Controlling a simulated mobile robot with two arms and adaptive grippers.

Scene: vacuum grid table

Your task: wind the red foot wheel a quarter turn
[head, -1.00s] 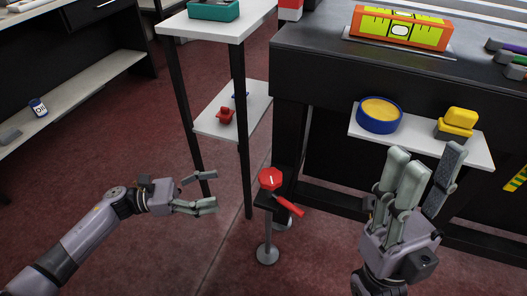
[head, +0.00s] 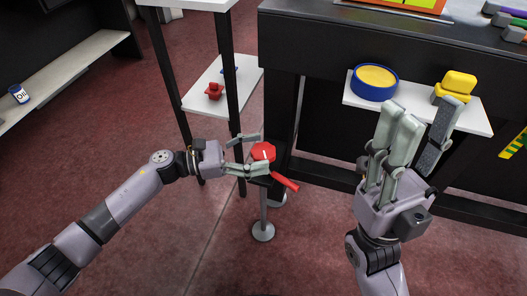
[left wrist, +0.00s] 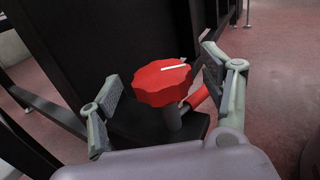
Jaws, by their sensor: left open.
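The red foot wheel (head: 262,152) sits on top of a foot post low by the black table's corner. In the left wrist view the wheel (left wrist: 162,82) has a scalloped rim and a white mark on top. My left gripper (head: 256,152) is open with its fingers on either side of the wheel. The left wrist view shows a gap between each fingertip of this gripper (left wrist: 160,85) and the rim. A red lever (head: 285,182) sticks out below the wheel. My right gripper (head: 418,125) points up in front of the side shelf, apart from the wheel; its fingers look spread.
A white side shelf (head: 415,112) holds a blue round tin (head: 374,83) and a yellow block (head: 458,83). A white rack with dark legs stands left of the wheel, with a red knob (head: 214,91) on its lower shelf (head: 197,98). The floor in front is clear.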

